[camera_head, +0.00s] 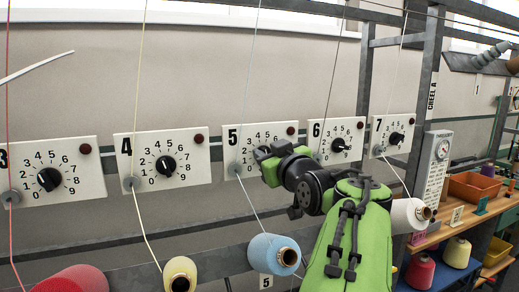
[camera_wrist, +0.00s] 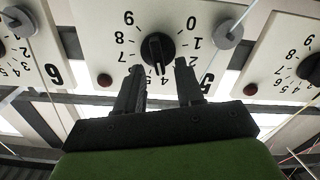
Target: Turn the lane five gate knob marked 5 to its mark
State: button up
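The lane five panel (camera_head: 238,139) is a white plate with a black 5, a ring of digits and a dark red button. Its black knob is hidden behind my gripper (camera_head: 262,160) in the head view. In the wrist view, which is upside down, the knob (camera_wrist: 157,46) shows on the panel (camera_wrist: 90,15), its ridge running about up and down the picture, one end towards the 4. My gripper (camera_wrist: 158,82) is open, one finger on each side of the knob's lower edge. Whether the fingers touch the knob I cannot tell.
Similar panels for lane four (camera_head: 190,146) and lane six (camera_head: 316,146) flank it. Grey yarn guides and hanging threads stand close by. Yarn cones, one blue (camera_head: 272,254) and one white (camera_head: 405,215), sit below. A metal frame post (camera_head: 424,90) rises at the right.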

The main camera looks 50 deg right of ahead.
grip_shut()
jog(key=shift+f+n+b, duration=0.1)
jog(key=shift+n+b, duration=0.2)
jog(key=shift+b, duration=0.15)
jog(key=shift+w+a+f+n+b, duration=0.1)
jog(key=shift+a+f+n+b, duration=0.05)
jog(key=shift+n+b, duration=1.6)
jog(key=shift+w+a+f+n+b, duration=0.15)
jog(key=shift+a+f+n+b, duration=0.05)
jog(key=shift+n+b, duration=1.5)
jog(key=shift+w+a+f+n+b, duration=0.1)
jog(key=shift+a+f+n+b, duration=0.05)
jog(key=shift+n+b, duration=1.6)
jog(key=shift+n, duration=0.5)
